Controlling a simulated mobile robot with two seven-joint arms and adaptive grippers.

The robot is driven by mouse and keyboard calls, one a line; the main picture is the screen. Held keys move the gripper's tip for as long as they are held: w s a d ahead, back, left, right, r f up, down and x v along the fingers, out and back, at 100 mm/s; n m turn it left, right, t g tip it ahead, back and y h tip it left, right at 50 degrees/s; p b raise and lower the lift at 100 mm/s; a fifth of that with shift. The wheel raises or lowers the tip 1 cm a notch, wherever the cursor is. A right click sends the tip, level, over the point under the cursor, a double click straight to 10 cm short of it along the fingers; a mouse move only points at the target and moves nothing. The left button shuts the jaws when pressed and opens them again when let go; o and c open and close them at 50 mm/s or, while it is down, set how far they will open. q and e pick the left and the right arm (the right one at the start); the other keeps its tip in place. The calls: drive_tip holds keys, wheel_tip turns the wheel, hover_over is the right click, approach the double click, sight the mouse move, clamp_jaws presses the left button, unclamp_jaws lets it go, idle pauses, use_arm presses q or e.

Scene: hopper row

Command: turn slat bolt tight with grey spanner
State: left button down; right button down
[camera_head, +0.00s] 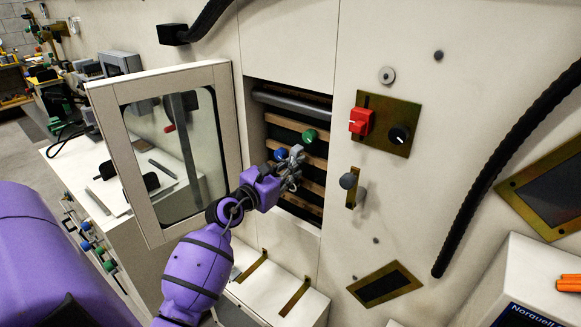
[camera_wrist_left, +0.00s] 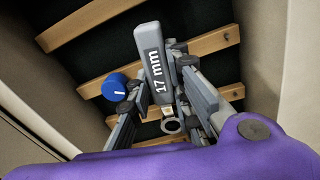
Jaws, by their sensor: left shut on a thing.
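My left gripper (camera_head: 291,172) reaches into the open hatch and is shut on the grey spanner (camera_wrist_left: 155,65), marked "17 mm". The spanner's handle points away from the wrist and a ring-shaped end lies between the fingers. A blue bolt-like head (camera_wrist_left: 116,86) with a white mark is on a wooden slat, left of the spanner; it also shows in the head view (camera_head: 281,155). A green head (camera_head: 309,136) is on a slat just above the gripper. It is not visible in the wrist view. I cannot tell which head is the slat bolt. My right gripper is not in view.
The hatch door (camera_head: 231,130) with a glass pane stands open on the left. Several wooden slats (camera_wrist_left: 90,22) cross the dark hatch opening. To the right are a red switch (camera_head: 360,121) and a latch knob (camera_head: 348,181). The hatch walls are close on both sides.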

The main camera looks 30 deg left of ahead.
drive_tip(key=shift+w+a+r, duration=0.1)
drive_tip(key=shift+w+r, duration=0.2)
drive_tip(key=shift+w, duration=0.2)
use_arm(q)
drive_tip(key=shift+w+r, duration=0.1)
drive_tip(key=shift+w, duration=0.15)
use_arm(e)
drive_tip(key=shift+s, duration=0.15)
use_arm(q)
drive_tip(key=shift+w, duration=0.15)
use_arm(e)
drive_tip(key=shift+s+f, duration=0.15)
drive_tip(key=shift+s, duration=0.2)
use_arm(q)
drive_tip(key=shift+d+f+m, duration=0.2)
drive_tip(key=shift+d+m, duration=0.25)
drive_tip(key=shift+m, duration=0.05)
drive_tip(key=shift+d+f+m, duration=0.25)
drive_tip(key=shift+d+m, duration=0.6)
drive_tip(key=shift+m, duration=0.35)
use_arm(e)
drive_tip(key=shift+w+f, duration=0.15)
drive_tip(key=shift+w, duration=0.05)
